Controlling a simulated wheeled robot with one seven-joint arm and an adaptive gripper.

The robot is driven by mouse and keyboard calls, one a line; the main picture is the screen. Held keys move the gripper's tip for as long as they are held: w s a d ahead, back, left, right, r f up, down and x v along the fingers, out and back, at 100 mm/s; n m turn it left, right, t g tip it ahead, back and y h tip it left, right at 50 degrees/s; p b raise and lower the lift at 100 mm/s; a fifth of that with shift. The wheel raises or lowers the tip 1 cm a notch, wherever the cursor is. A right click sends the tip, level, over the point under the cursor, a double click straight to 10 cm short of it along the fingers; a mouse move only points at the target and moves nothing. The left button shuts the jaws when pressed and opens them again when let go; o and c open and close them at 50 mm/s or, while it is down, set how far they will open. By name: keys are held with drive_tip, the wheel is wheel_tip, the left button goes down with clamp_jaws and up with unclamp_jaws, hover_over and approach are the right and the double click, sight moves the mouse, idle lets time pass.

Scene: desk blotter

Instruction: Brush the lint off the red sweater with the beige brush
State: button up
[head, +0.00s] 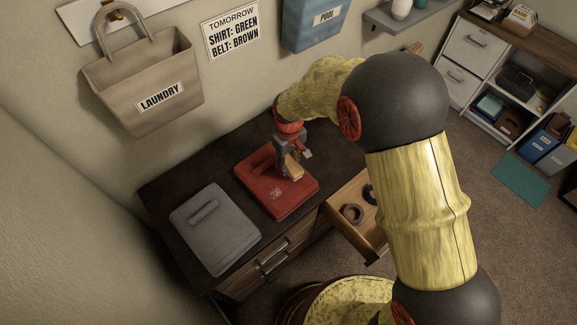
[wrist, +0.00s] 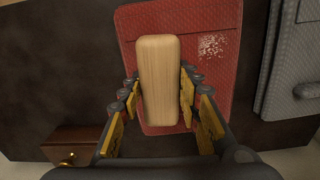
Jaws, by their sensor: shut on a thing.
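The red sweater (head: 258,200) lies folded on the dark dresser top; it also shows in the wrist view (wrist: 220,85). A pale patch of lint (wrist: 212,46) is on it, at the upper right in the wrist view and near its front in the head view (head: 276,191). My gripper (head: 291,172) is over the sweater, shut on the beige brush (wrist: 158,80). The brush also shows in the head view (head: 294,166). In the wrist view the lint lies to the right of the brush, apart from it. Whether the brush touches the sweater I cannot tell.
A grey folded sweater (head: 215,235) lies left of the red one. An open drawer (head: 345,225) with rolled belts juts out at the dresser's front right. A laundry bag (head: 140,75) and a blue pool bag (head: 308,25) hang on the wall behind.

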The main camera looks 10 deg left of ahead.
sight(289, 161)
drive_tip(key=shift+w+a+r, duration=0.1)
drive_tip(key=shift+w+r, duration=0.1)
drive_tip(key=shift+r, duration=0.35)
drive_tip(key=shift+s+r+p, duration=0.1)
drive_tip(key=shift+r+p, duration=1.25)
drive_tip(key=shift+r, duration=0.45)
